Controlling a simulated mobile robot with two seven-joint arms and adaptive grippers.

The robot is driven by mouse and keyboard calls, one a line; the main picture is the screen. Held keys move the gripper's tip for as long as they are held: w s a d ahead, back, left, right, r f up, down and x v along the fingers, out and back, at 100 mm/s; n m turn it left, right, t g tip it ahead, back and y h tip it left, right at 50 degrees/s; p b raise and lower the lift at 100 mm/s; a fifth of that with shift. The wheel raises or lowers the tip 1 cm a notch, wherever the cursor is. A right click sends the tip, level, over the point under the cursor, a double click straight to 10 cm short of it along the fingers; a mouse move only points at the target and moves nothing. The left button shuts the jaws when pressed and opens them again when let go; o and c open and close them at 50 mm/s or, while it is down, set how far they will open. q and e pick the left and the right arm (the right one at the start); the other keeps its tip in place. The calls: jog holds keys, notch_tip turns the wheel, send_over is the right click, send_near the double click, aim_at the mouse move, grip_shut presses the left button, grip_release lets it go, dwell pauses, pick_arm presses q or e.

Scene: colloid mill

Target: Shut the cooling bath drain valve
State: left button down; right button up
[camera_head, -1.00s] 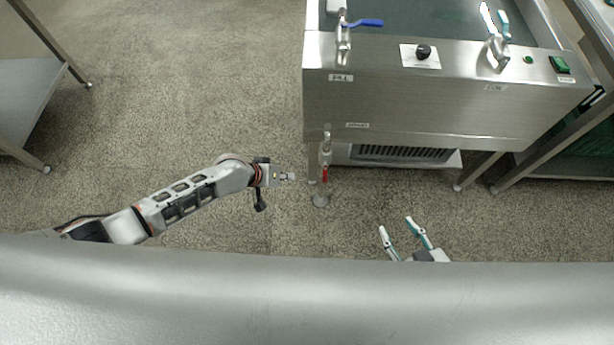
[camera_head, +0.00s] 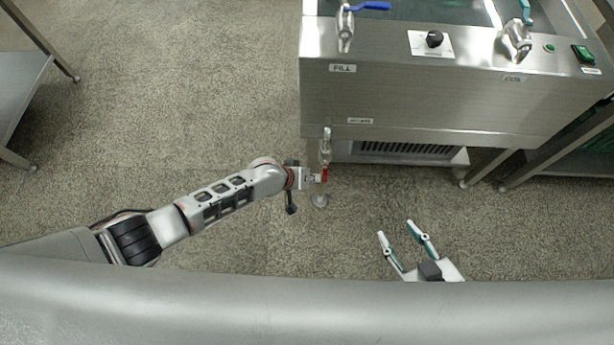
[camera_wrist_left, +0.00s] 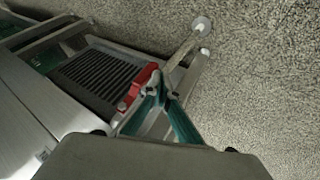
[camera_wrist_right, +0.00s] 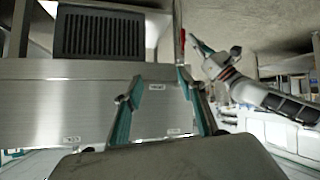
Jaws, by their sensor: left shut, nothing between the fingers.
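The drain valve (camera_head: 326,148) hangs below the front left of the steel cooling bath (camera_head: 420,95). Its red lever (camera_head: 325,174) points down in the head view. The red lever also shows in the left wrist view (camera_wrist_left: 138,86), close to the fingertips, and in the right wrist view (camera_wrist_right: 182,38). My left gripper (camera_head: 319,176) is shut and empty, with its tips right at the lever; whether they touch it I cannot tell. My right gripper (camera_head: 400,230) is open and empty, below and in front of the bath.
On the bath's top are a blue-handled fill valve (camera_head: 347,25), a black knob (camera_head: 434,39) and a green switch (camera_head: 583,54). A vent grille (camera_head: 405,149) sits under the bath. A steel table (camera_head: 20,85) stands at the left. The floor between is clear.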

jog(key=shift+s+f, duration=0.1)
dwell(0.3)
pick_arm(q)
jog(key=shift+s+d+f+h+b, duration=0.1)
jog(key=shift+d+f+h+b, duration=0.15)
jog(key=shift+h+b, duration=0.75)
pick_arm(e)
jog(key=shift+w+a+r+y, duration=0.15)
jog(key=shift+a, duration=0.35)
jog(key=shift+w+a+r+y, duration=0.1)
jog(key=shift+a+y, duration=0.05)
jog(key=shift+a, duration=0.35)
pick_arm(q)
jog(key=shift+b, duration=0.3)
